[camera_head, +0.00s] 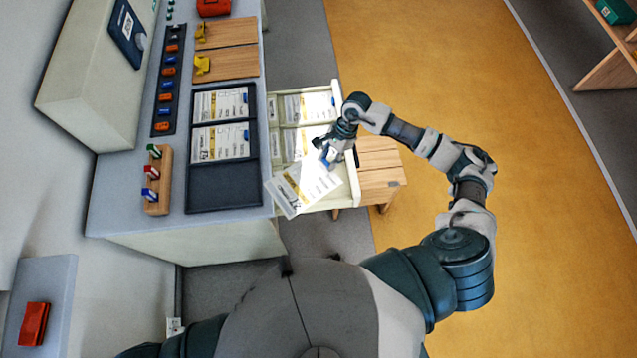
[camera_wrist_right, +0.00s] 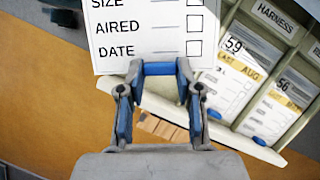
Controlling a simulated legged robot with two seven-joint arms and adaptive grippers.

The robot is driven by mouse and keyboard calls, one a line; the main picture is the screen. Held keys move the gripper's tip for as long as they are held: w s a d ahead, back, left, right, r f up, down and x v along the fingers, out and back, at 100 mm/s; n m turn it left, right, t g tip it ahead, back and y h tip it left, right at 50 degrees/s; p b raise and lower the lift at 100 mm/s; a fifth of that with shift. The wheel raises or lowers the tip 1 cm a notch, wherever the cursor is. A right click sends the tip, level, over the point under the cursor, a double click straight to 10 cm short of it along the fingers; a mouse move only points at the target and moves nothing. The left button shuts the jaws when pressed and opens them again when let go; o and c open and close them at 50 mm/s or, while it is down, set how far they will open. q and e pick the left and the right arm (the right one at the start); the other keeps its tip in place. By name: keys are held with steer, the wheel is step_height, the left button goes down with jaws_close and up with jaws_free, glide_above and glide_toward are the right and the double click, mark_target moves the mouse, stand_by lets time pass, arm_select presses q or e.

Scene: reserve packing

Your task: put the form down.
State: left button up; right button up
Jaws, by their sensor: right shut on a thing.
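My right gripper (camera_head: 327,158) is shut on a white form (camera_head: 290,192), a printed sheet with a yellow band. It holds the form over the near end of an open cream drawer (camera_head: 352,180) with compartments. In the right wrist view the gripper (camera_wrist_right: 159,70) pinches the edge of the form (camera_wrist_right: 150,30), which shows the lines "SIZE", "AIRED" and "DATE" with empty boxes. Other forms lie in the drawer's compartments, and one card (camera_wrist_right: 232,75) reads 59. Whether the held form touches the drawer is unclear. My left gripper is out of view.
A dark tray (camera_head: 225,195) on the counter holds two forms, and its nearest section is empty. A wooden block with coloured clips (camera_head: 157,180) stands left of it. A wooden stool (camera_head: 380,175) stands right of the drawer. Yellow floor is open to the right.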

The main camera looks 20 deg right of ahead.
steer(key=d+f+m+t, duration=0.2)
steer(key=d+f+m, duration=0.1)
steer(key=d+m, duration=0.25)
glide_above(343, 178)
step_height(343, 178, down, 6)
steer(key=shift+r+b, duration=0.2)
steer(key=shift+b, duration=0.15)
step_height(343, 178, down, 4)
steer(key=shift+r, duration=0.1)
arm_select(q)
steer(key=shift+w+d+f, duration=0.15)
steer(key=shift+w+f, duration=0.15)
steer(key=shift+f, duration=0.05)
arm_select(e)
steer(key=shift+f, duration=0.2)
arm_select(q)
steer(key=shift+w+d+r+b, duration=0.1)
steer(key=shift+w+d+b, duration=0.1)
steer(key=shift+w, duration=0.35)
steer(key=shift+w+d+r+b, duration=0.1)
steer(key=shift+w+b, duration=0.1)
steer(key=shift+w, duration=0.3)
arm_select(e)
steer(key=shift+f, duration=0.3)
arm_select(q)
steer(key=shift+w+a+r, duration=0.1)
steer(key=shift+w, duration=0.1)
arm_select(e)
steer(key=shift+f, duration=0.25)
